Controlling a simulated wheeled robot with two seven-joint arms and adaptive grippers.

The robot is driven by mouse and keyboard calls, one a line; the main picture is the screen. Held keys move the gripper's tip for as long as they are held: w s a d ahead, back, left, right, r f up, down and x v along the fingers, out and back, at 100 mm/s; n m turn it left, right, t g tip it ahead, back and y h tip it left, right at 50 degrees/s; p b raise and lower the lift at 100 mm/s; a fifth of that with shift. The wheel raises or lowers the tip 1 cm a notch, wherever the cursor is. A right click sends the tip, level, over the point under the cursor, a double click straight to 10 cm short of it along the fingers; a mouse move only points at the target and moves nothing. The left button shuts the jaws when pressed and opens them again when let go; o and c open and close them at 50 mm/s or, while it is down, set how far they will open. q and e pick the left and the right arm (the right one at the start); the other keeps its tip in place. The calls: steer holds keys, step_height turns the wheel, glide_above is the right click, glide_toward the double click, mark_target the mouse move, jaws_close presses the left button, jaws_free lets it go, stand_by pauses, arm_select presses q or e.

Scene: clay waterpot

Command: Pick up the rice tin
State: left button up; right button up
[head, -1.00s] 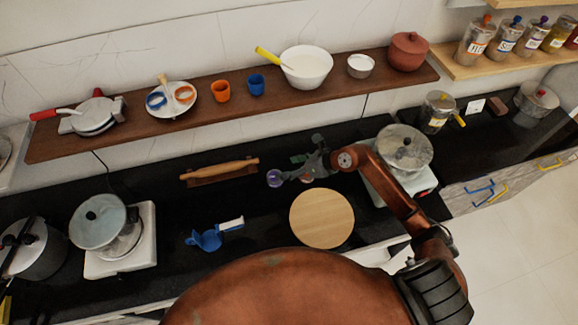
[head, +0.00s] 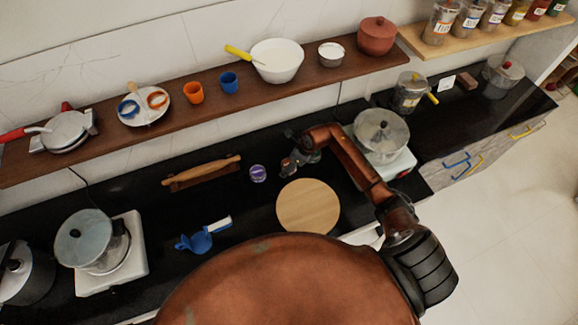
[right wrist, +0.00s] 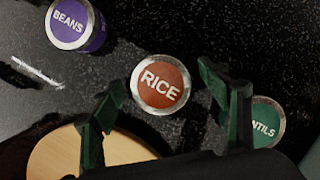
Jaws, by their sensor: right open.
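The rice tin (right wrist: 160,84) has a red lid marked RICE and a silver rim; it stands upright on the black counter in the right wrist view. My right gripper (right wrist: 158,80) is open, with one dark green finger on each side of the tin in that view. I see no grip on it; contact cannot be told. In the head view, my right gripper (head: 290,166) is above the counter behind the round board, and the rice tin cannot be made out there. My left gripper is not in view.
The purple beans tin (right wrist: 75,22) is at upper left in the wrist view; a green-lidded lentils tin (right wrist: 265,121) is close by the right finger. A round wooden board (head: 308,206), rolling pin (head: 202,173) and blue utensil (head: 200,242) lie around. A pot (head: 381,136) stands right.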

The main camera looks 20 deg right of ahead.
steer(key=shift+f, duration=0.15)
steer(key=c, duration=1.5)
